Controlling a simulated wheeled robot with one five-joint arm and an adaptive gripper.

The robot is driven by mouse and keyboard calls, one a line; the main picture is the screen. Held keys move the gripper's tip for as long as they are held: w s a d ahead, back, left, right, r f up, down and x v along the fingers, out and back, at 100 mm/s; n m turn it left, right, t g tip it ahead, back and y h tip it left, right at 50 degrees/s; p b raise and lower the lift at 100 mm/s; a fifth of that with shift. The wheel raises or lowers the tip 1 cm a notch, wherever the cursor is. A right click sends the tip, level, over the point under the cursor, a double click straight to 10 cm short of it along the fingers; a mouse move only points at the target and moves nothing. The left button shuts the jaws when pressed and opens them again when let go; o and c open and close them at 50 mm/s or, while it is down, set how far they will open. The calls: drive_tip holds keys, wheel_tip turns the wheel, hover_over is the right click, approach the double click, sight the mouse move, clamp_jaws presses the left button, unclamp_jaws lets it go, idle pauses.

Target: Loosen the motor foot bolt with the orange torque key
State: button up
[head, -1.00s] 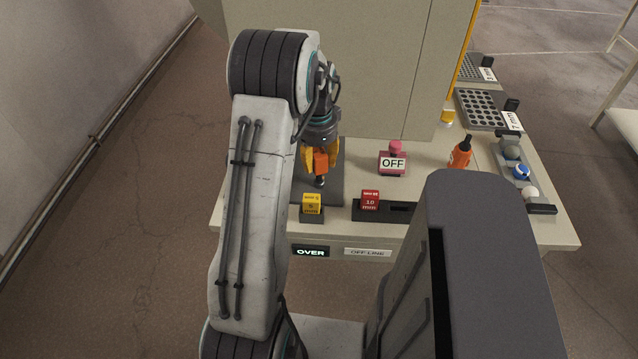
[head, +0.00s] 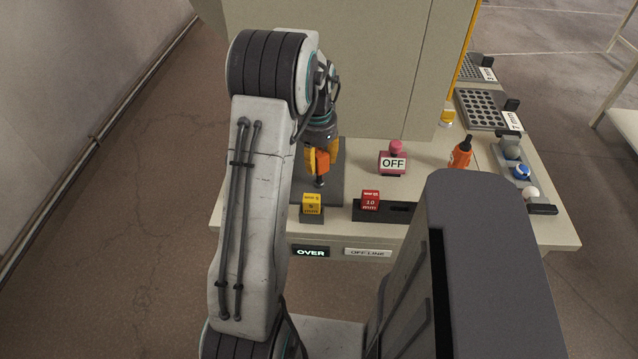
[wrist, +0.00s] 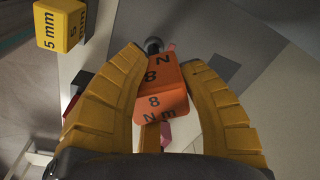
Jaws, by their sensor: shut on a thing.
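My gripper (head: 319,148) has yellow fingers and is shut on the orange torque key (head: 322,162). It hangs over a dark grey plate (head: 333,190) at the bench's front left. In the wrist view the key (wrist: 162,90) sits between the two fingers, and its faces read 8 N m. A dark shaft (head: 320,181) shows below the key and reaches down to the plate. The motor foot bolt is not clearly visible, and I cannot tell whether the shaft tip sits on it.
A yellow block (head: 312,203), marked 5 mm in the wrist view, and a red 10 mm block (head: 370,199) stand near the front edge. A pink OFF switch (head: 393,160) and an orange bottle (head: 460,155) are to the right. A large beige cabinet (head: 330,70) rises behind.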

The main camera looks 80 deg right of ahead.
drive_tip(key=shift+a+n, duration=0.1)
drive_tip(key=shift+n, duration=0.6)
drive_tip(key=shift+n, duration=0.8)
